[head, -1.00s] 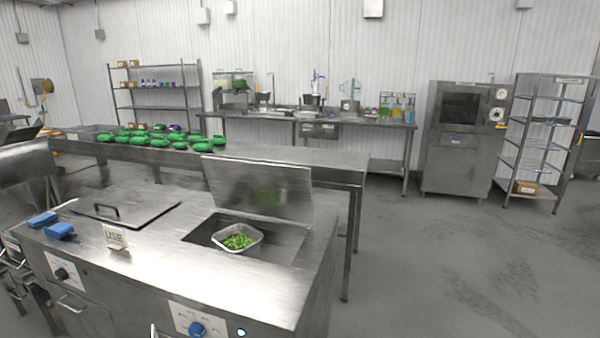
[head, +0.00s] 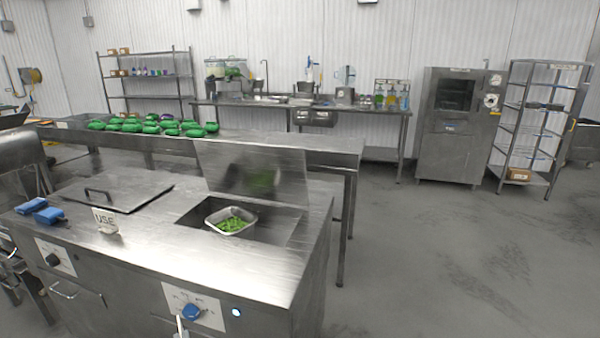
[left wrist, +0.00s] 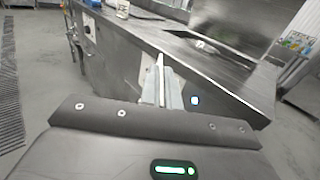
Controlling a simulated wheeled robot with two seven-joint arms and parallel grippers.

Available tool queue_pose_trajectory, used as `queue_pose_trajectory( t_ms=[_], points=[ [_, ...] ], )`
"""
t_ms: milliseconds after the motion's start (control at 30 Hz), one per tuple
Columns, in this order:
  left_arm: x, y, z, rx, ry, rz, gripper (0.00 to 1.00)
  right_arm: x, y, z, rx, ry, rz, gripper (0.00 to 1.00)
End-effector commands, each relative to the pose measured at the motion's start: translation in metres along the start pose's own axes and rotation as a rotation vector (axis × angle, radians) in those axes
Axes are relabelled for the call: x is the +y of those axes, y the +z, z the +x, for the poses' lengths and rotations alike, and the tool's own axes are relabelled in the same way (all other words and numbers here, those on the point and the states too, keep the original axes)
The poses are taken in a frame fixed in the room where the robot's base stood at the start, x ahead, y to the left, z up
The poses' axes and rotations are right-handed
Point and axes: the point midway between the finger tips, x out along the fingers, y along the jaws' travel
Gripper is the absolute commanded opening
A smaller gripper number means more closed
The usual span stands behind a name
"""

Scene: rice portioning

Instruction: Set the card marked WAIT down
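My left gripper (left wrist: 163,88) shows in the left wrist view with its fingers close together, in front of the steel counter's front panel. A thin white piece (left wrist: 160,62), seen edge-on, stands between the fingers and sticks out past their tips. No lettering shows on it. In the head view only a pale sliver of the left gripper (head: 181,328) shows at the bottom edge, below a blue knob. A small white card (head: 105,221) marked USE stands upright on the counter. No WAIT marking is readable. My right gripper is out of view.
The steel counter (head: 170,250) has an open well with a tray of green food (head: 230,221), a raised lid (head: 250,170) behind it, and a flat lid (head: 115,190). Blue objects (head: 47,215) lie at its left. Bare steel lies between the USE card and front edge.

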Motion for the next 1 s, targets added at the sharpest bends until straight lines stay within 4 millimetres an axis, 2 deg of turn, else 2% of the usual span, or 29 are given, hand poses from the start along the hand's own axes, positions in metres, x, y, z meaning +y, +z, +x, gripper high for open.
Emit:
queue_pose_trajectory(
  t_ms=[133, 200, 333, 567, 733, 1000],
  points=[
    [-0.012, -0.004, 0.0, -0.001, -0.06, 0.004, 0.0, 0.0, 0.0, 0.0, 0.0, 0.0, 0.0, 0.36],
    [-0.024, -0.003, 0.0, -0.004, -0.156, 0.007, 0.0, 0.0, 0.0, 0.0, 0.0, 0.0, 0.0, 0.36],
    [-0.033, 0.005, 0.006, -0.009, -0.336, 0.011, 0.0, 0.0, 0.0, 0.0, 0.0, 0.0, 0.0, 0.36],
    [-0.025, 0.02, 0.014, -0.006, -0.495, 0.007, 0.0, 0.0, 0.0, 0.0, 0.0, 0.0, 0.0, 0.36],
    [-0.015, 0.028, 0.023, -0.003, -0.504, 0.002, 0.0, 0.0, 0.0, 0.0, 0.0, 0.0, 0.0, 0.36],
    [-0.013, 0.029, 0.025, 0.001, -0.5, 0.0, 0.0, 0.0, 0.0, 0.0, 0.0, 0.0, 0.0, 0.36]
  ],
)
